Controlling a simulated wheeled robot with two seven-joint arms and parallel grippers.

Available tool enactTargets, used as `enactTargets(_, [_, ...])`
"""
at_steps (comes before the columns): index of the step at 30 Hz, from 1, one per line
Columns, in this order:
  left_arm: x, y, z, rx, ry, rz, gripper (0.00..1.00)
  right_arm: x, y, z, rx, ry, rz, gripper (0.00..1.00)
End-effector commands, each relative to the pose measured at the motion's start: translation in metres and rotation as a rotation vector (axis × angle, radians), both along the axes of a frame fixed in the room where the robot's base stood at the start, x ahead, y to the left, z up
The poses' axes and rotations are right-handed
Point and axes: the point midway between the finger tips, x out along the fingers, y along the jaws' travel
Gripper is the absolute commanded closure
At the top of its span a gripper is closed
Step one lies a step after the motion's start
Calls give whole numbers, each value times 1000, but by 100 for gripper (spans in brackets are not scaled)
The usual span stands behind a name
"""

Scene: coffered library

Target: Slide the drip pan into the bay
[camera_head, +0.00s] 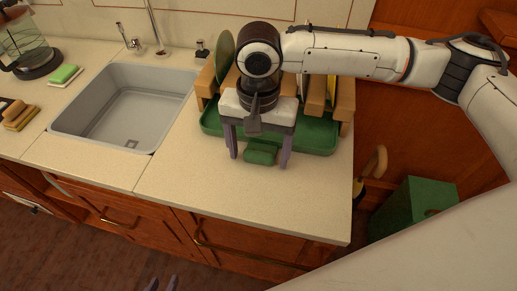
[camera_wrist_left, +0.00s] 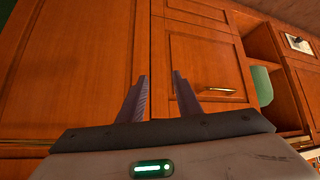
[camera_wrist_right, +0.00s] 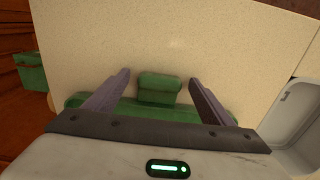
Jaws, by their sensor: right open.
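The green drip pan (camera_head: 318,142) lies on the counter under the wooden dish rack (camera_head: 344,98), its front part sticking out toward me. Its green handle block (camera_head: 262,152) points to the counter's front edge and also shows in the right wrist view (camera_wrist_right: 160,88). My right gripper (camera_head: 259,161) points down with its fingers open, one on each side of the handle, with gaps on both sides. The bay under the rack is mostly hidden by my right arm and gripper. My left gripper (camera_head: 162,284) is low before the cabinets, open and empty in the left wrist view (camera_wrist_left: 159,78).
A sink (camera_head: 125,110) is left of the pan. A sponge (camera_head: 65,75) and glass pot (camera_head: 25,45) are farther left. A green plate (camera_head: 225,55) stands in the rack. A green box (camera_head: 405,208) is right of the counter. Counter before the handle is clear.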

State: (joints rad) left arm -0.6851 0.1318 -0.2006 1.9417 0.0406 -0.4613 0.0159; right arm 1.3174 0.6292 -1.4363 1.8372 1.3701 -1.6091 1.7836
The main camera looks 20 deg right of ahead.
Motion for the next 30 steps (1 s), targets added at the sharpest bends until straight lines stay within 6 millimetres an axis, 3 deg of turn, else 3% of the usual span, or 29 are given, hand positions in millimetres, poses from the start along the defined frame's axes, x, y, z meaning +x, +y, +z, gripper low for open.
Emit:
enactTargets(3, [-2,4,-7,-3,1,11,69,0,0,1,1,-1,0,24])
enactTargets(6, [-9,11,-17,10,24,16,69,1,1,23,3,-4,0,24])
enactTargets(12, [-7,10,-12,9,16,15,69,1,1,66,3,-4,0,24])
enactTargets(18, [-3,8,-5,4,3,12,69,1,1,95,2,-3,0,24])
enactTargets(30, [-1,7,-5,3,1,11,69,0,0,104,0,-1,0,24])
